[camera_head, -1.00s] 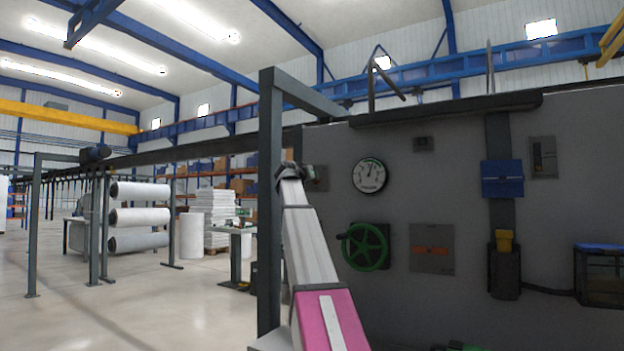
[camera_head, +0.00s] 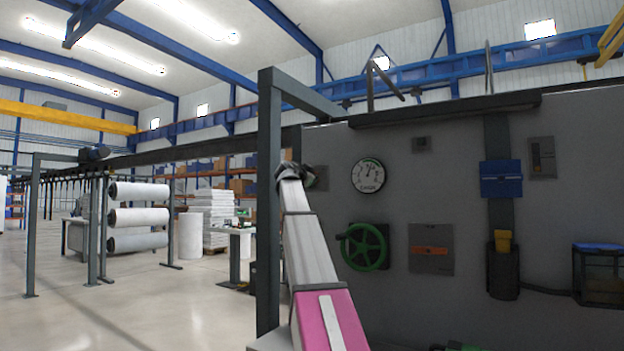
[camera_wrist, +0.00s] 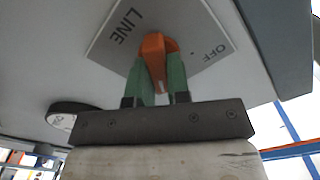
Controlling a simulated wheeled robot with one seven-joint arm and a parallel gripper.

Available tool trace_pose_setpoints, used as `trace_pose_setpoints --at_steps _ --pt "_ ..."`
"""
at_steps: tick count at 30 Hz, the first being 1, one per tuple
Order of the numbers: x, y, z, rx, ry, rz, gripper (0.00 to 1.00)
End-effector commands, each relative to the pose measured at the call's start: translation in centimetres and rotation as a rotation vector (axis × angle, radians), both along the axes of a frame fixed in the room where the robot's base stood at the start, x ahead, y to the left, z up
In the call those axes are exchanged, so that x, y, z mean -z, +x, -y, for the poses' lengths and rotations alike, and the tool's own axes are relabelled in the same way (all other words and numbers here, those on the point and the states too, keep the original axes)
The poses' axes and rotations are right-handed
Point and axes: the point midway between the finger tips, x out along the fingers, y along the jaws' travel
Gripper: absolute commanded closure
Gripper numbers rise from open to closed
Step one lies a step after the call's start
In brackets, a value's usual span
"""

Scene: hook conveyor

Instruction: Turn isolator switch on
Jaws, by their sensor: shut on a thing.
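The isolator switch has an orange handle (camera_wrist: 153,46) on a grey plate (camera_wrist: 203,42) marked LINE and OFF. In the wrist view, the two green fingers of my gripper (camera_wrist: 158,78) are shut on the handle, one on each side. The handle stands roughly between the LINE lettering and the OFF lettering. In the head view, part of the plate (camera_head: 321,178) shows on the grey wall just right of my gripper (camera_head: 291,172). The handle and fingers are hidden there by my wrist.
A round gauge (camera_head: 368,175), a green handwheel (camera_head: 363,246) and another grey plate with an orange strip (camera_head: 431,250) are on the same wall. A grey steel post (camera_head: 269,200) stands close left of my arm. Open floor lies further left.

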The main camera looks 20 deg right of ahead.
Motion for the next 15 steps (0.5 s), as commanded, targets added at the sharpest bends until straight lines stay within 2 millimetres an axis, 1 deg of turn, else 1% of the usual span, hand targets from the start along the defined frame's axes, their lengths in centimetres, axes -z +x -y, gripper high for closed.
trace_pose_setpoints --at_steps 6,15 --pt "0.10 -0.08 0.01 0.000 0.069 0.086 1.00" --pt "0.13 -0.11 0.03 0.000 0.108 0.136 1.00"
